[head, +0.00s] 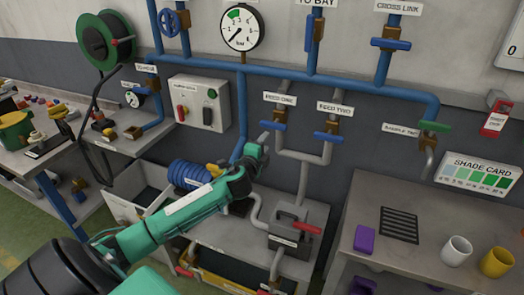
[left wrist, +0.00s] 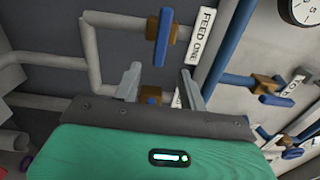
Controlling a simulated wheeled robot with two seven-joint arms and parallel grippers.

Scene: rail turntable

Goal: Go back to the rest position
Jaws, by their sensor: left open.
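My left arm reaches in from the lower left of the head view. Its gripper (head: 265,143) is up near the pipes, just below and left of the blue FEED ONE valve handle (head: 272,126). In the left wrist view the two fingers of the gripper (left wrist: 160,88) stand apart with nothing held between them. A brown valve body (left wrist: 150,97) shows behind the gap. Another blue handle (left wrist: 165,36) stands beyond the fingers, beside the FEED ONE label (left wrist: 201,38). My right gripper is not in view.
The blue FEED TWO handle (head: 328,137) is to the right. A grey box with a red lever (head: 306,228) stands on the bench below. A white control box (head: 199,103) is on the wall at left. Cups (head: 456,251) stand on the right table.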

